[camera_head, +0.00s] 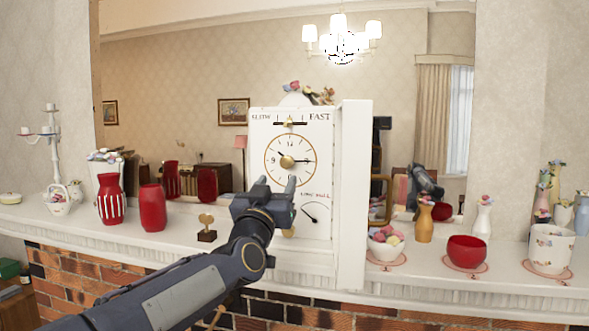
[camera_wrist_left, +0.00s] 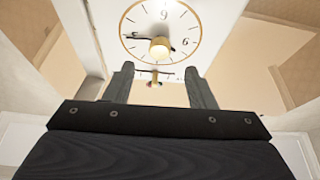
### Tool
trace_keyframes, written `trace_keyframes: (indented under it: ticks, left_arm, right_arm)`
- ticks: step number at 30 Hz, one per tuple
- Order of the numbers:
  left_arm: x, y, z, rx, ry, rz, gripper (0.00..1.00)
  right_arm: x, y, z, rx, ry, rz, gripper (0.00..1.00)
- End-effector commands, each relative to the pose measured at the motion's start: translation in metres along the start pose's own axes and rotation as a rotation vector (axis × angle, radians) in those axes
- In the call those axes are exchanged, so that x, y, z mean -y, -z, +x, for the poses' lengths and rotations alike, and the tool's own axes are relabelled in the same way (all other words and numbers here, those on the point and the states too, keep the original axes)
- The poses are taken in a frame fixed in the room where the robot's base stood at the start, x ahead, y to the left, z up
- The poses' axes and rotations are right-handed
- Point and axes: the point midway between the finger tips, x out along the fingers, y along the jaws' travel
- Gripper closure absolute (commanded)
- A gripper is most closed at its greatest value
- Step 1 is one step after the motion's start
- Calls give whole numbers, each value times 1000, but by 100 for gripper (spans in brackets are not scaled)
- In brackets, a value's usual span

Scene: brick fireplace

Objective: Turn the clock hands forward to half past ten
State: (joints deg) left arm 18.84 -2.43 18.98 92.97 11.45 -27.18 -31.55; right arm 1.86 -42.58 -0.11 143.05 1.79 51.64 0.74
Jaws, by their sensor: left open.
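The white clock (camera_head: 320,135) stands on the mantel, with a round gold-rimmed face (camera_head: 302,174). A gold knob (camera_head: 287,162) sits at the face's centre and also shows in the left wrist view (camera_wrist_left: 160,47). In the head view, the long dark hand (camera_head: 304,160) points right towards 3. A shorter hand (camera_head: 279,153) points up and left, near 10. My left gripper (camera_head: 277,183) is open and empty just below the knob, its fingertips over the lower face. In the left wrist view the open fingers (camera_wrist_left: 160,78) have the knob beyond their tips. My right gripper is not in view.
A SLOW–FAST lever (camera_head: 290,123) is above the face; a small dial (camera_head: 314,213) is below it. A gold key (camera_head: 206,221) stands left of the clock. Red vases (camera_head: 152,208) are further left; bowls (camera_head: 467,252) stand right. A mirror (camera_head: 400,90) is behind.

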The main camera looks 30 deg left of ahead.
Motion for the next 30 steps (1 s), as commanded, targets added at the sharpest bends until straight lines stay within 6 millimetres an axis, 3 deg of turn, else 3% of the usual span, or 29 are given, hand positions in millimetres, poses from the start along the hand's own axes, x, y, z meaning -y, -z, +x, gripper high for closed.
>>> trace_keyframes:
  ticks: [15,26,30]
  left_arm:
    - [0,2,71,2,1,-4,50]
    - [0,0,76,1,1,-2,50]
    - [0,0,76,1,1,-3,68]
  right_arm:
    - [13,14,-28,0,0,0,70]
    - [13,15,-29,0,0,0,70]
    - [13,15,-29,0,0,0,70]
